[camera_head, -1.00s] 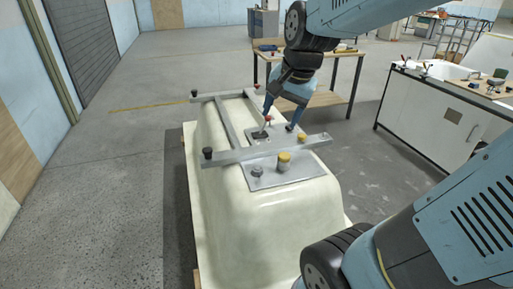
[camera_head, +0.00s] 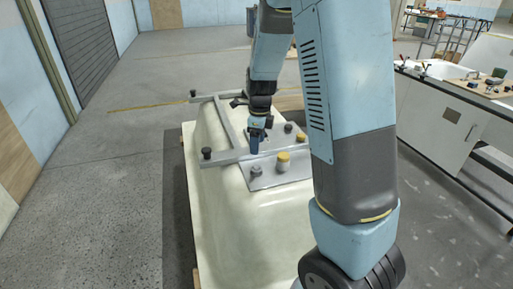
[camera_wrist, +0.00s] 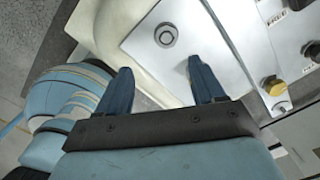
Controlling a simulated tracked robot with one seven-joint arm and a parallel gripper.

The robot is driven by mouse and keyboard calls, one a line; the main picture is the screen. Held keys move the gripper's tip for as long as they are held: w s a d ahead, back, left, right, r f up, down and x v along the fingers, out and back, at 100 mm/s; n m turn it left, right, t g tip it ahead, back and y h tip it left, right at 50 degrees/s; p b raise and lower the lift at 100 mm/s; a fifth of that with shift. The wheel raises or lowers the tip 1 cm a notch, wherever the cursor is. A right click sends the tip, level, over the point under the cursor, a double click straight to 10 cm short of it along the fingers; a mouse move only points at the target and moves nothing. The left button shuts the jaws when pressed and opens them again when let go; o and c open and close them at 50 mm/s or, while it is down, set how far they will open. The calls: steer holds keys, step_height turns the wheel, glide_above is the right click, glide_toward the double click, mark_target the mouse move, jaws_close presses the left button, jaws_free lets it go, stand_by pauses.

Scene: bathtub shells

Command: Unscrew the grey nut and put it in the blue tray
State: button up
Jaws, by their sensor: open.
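The grey nut (camera_head: 257,172) stands upright at the near left of the metal plate (camera_head: 285,180) on the upturned tub shell. In the wrist view it is a round grey piece (camera_wrist: 166,36), seen from above and ahead of my fingers. My gripper (camera_head: 255,151) points down just behind the nut in the head view. Its two blue fingers (camera_wrist: 162,72) are apart in the wrist view, with nothing between them and a gap to the nut. I cannot make out the blue tray in any current view.
A taller yellow-topped knob (camera_head: 283,161) stands close right of the nut, with another yellow knob (camera_head: 300,137) behind. A metal bar frame (camera_head: 222,158) with black knobs crosses the shell (camera_head: 240,225). A white workbench (camera_head: 440,115) stands right.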

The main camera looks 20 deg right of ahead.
mark_target(256, 167)
steer(key=f+m, duration=0.1)
steer(key=w+f, duration=0.1)
steer(key=f+m, duration=0.1)
steer(key=shift+w+f+m, duration=0.3)
steer(key=shift+f, duration=4)
steer(key=shift+c, duration=0.2)
steer(key=c, duration=1)
steer(key=n, duration=0.6)
steer(key=shift+c, duration=0.2)
steer(key=n, duration=0.7)
steer(key=o, duration=1.1)
steer(key=shift+c, duration=0.6)
